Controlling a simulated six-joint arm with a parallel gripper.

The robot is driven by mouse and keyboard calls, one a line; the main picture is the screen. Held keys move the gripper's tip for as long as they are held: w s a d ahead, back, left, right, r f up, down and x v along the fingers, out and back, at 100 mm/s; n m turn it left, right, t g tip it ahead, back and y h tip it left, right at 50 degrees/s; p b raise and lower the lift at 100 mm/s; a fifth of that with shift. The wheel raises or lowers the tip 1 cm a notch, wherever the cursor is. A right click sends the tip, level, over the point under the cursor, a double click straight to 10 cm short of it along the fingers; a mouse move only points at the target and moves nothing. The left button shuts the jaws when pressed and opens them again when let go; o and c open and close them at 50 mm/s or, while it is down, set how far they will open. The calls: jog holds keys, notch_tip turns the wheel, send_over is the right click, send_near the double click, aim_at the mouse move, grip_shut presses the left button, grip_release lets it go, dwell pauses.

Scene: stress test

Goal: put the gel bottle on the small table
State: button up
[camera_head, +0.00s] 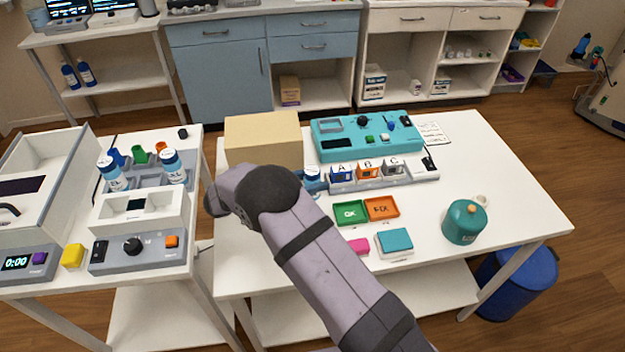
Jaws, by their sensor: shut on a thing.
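My arm (325,255) reaches in from the bottom right over the middle table (500,165). Its wrist end is near the table's left edge, and my gripper's fingers are hidden behind the arm. A blue-and-white bottle (312,178) shows just behind the arm, its lower part hidden. Two more blue-and-white bottles (112,173) (174,166) are at the rack on the left table (195,150). Two dark blue bottles (70,76) (86,73) stand on a shelf at the back left. I cannot tell which is the gel bottle or which table is the small one.
A cardboard box (263,138) and a teal device (367,135) stand at the middle table's back. Green (350,213) and orange (381,208) trays and a teal pot (465,222) are nearer. A gap separates the two tables.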

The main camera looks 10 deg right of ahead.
jog(key=shift+f, duration=0.1)
jog(key=o, duration=1.1)
jog(key=shift+s+a+r+b, duration=0.2)
jog(key=shift+a+b, duration=0.15)
jog(key=shift+a, duration=0.2)
jog(key=shift+s+a+r+b, duration=0.3)
jog(key=shift+a+r+b, duration=0.05)
jog(key=shift+a+r, duration=0.45)
notch_tip(320, 180, up, 5)
jog(key=shift+f, duration=0.1)
jog(key=shift+o, duration=0.2)
jog(key=shift+r, duration=0.7)
